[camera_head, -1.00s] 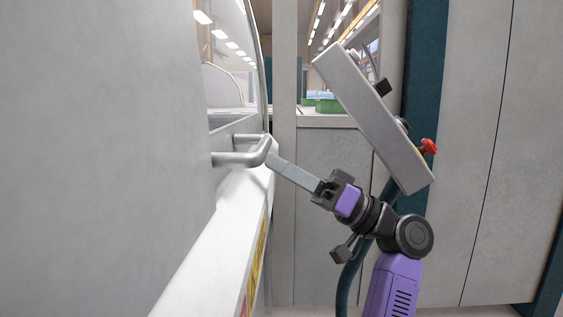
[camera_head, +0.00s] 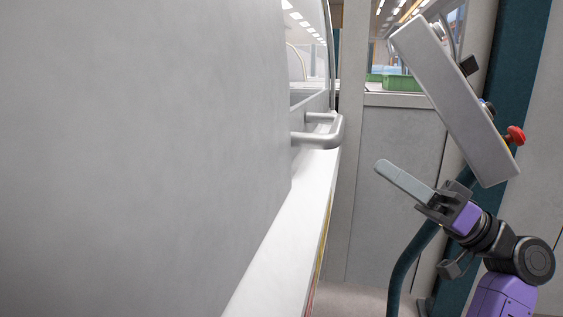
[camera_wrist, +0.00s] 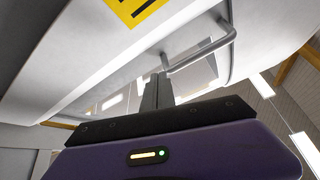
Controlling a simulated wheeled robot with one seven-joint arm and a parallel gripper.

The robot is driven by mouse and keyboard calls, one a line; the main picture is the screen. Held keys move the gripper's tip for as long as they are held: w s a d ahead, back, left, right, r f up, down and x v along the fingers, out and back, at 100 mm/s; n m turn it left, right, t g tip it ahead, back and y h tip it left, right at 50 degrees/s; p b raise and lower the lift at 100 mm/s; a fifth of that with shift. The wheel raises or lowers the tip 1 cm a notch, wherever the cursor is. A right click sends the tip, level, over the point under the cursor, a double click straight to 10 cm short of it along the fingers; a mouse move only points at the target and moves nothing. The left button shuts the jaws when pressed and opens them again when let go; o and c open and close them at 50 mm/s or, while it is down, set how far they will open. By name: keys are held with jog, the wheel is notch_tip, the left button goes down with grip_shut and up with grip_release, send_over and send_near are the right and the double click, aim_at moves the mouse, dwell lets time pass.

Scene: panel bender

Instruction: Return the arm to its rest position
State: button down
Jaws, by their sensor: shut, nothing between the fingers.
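My arm is at the lower right of the head view, with purple and black links. My gripper (camera_head: 381,166) points up and left, its long grey fingers shut together with nothing between them. It is in the open space to the right of the grey bar handle (camera_head: 325,137) on the machine and clear of it. In the wrist view the shut fingers (camera_wrist: 156,90) stand up from the dark gripper body, and the handle (camera_wrist: 205,50) shows beyond them, to the upper right.
A large grey panel (camera_head: 140,150) fills the left. A white ledge (camera_head: 285,235) runs below the handle. A tilted grey box (camera_head: 455,100) with a red button (camera_head: 515,135) hangs above my arm. Green bins (camera_head: 403,83) stand on a far counter. Grey cabinet doors (camera_head: 395,190) are behind.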

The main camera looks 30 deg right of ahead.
jog(key=shift+d+r, duration=0.1)
jog(key=w+d+f+m+t+h, duration=0.2)
jog(key=d+m+h, duration=0.25)
jog(key=h, duration=0.25)
jog(key=w+d+f+m+t+h, duration=0.2)
jog(key=w+d+m+h, duration=0.15)
jog(key=m+h, duration=0.3)
jog(key=s+a+f+g+h, duration=0.1)
jog(key=s+f+g+h, duration=0.1)
jog(key=f+h, duration=0.35)
jog(key=s+a+f+g+h, duration=0.1)
jog(key=s+f+h, duration=0.15)
jog(key=f, duration=0.65)
jog(key=s+a+f+n+g+y, duration=0.25)
jog(key=s+a+f, duration=0.25)
jog(key=s+a, duration=0.45)
jog(key=s+a+f+n+g+y, duration=0.1)
jog(key=s+a+f+n+y, duration=0.15)
jog(key=s+a+f, duration=0.5)
jog(key=s+a+f+n+g+y, duration=0.1)
jog(key=s+a+f+n+y, duration=0.2)
jog(key=s+a, duration=0.75)
notch_tip(320, 180, up, 32)
jog(key=s+d+h+p, duration=0.1)
jog(key=s+d+p, duration=0.1)
jog(key=p, duration=3.1)
